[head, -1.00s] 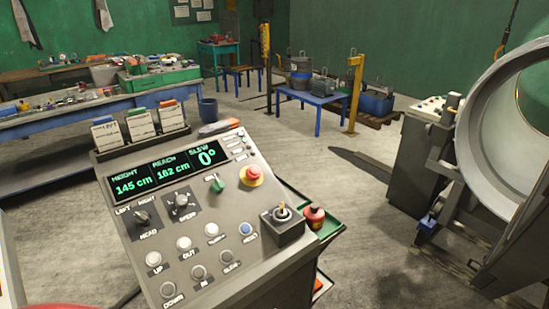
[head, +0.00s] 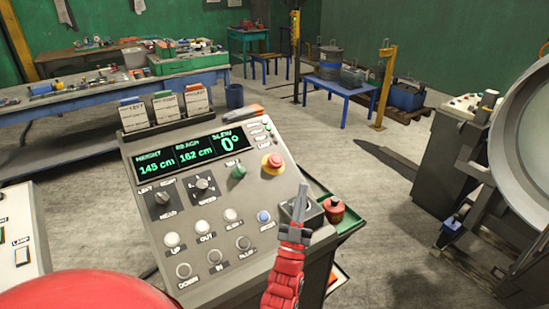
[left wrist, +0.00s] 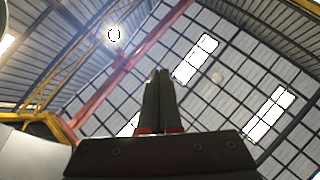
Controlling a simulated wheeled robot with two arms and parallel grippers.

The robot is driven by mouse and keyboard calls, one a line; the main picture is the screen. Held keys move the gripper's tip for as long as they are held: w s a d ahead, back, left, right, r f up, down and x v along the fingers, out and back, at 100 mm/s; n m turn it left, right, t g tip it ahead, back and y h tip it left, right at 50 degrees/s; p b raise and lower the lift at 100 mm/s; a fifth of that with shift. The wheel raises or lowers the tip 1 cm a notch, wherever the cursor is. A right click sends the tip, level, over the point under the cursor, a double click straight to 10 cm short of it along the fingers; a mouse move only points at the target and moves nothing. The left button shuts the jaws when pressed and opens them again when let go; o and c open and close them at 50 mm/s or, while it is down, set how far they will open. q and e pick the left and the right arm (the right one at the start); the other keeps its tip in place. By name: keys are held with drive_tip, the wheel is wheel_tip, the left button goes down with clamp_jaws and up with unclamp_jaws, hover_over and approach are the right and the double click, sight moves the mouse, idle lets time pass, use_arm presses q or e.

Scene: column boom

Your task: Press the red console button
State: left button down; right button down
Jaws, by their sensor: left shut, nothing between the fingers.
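The red console button (head: 273,161) is a round mushroom cap on a yellow base. It sits at the upper right of the sloped grey console (head: 205,222), right of a green knob. My left gripper (head: 303,190) points upward in the head view, below and right of the button in the picture and apart from it. Its grey fingers are together and empty, and they partly hide the dark joystick box. In the left wrist view the shut fingers (left wrist: 161,75) point up at the roof, with no button in sight. My right gripper is not in view.
A green tray (head: 348,225) with a red canister (head: 334,207) is beside the console's right side. Card holders (head: 166,106) stand along its back edge. A second panel (head: 20,240) is at the left, and a grey machine (head: 450,150) stands at the right.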

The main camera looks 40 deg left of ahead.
use_arm(q)
drive_tip(key=w+a+r+m+g+h, duration=0.35)
drive_tip(key=w+a+g, duration=0.45)
drive_tip(key=w+a, duration=0.65)
drive_tip(key=s+a+r+m+g+h, duration=0.1)
drive_tip(key=s+a+m+g+h, duration=0.1)
drive_tip(key=s+m+g+h, duration=0.2)
drive_tip(key=s+m+g, duration=0.2)
drive_tip(key=s+g, duration=0.1)
drive_tip(key=s, duration=0.1)
drive_tip(key=shift+a+r+b, duration=0.25)
drive_tip(key=shift+r+b, duration=0.05)
drive_tip(key=shift+b, duration=0.1)
drive_tip(key=shift+w+m, duration=0.2)
drive_tip(key=shift+m, duration=0.05)
